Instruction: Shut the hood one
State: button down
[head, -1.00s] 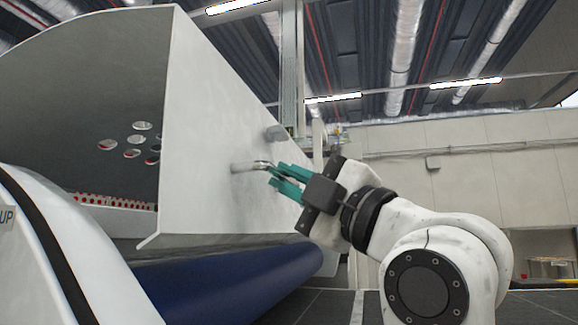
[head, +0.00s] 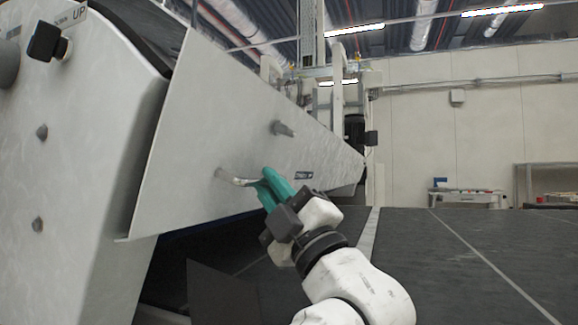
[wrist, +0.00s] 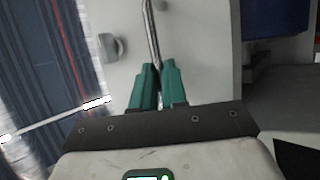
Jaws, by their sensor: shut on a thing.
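The hood (head: 222,125) is a large pale metal panel in the head view, with its flat side plate facing me. It sits low against the white machine body at the left, and its lower edge slopes. A bent metal handle (head: 238,180) sticks out of the side plate. My gripper (head: 268,185) has green fingers shut on the handle's end. In the wrist view the handle (wrist: 151,35) runs up from between the green fingers (wrist: 155,75), with the hood plate (wrist: 190,50) behind it.
The white machine body (head: 75,170) with a black knob (head: 46,42) stands at the left. A dark conveyor-like surface (head: 440,255) stretches behind my arm to the right. A grey stub (head: 283,128) juts from the hood plate above the handle.

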aim_at(241, 199)
jog(key=shift+w+a+f+b, duration=0.15)
jog(key=shift+a+f+b, duration=0.2)
jog(key=shift+f, duration=0.5)
jog(key=shift+w+a+f+b, duration=0.2)
jog(key=shift+a+f, duration=0.3)
jog(key=shift+f, duration=0.3)
jog(key=shift+w+a+f+b, duration=0.1)
jog(key=shift+a+f+b, duration=0.25)
jog(key=shift+f, duration=0.5)
jog(key=c, duration=1.2)
grip_release()
jog(key=shift+a+f, duration=0.1)
jog(key=shift+a, duration=0.05)
jog(key=shift+s+d+f, duration=0.1)
jog(key=shift+s+d, duration=0.05)
jog(key=shift+d, duration=0.15)
jog(key=s+d, duration=0.3)
jog(key=s+d+p, duration=0.1)
jog(key=s+d, duration=0.2)
jog(key=s, duration=0.1)
jog(key=s+d+f+p, duration=0.1)
jog(key=s+d, duration=0.2)
jog(key=shift+s, duration=0.35)
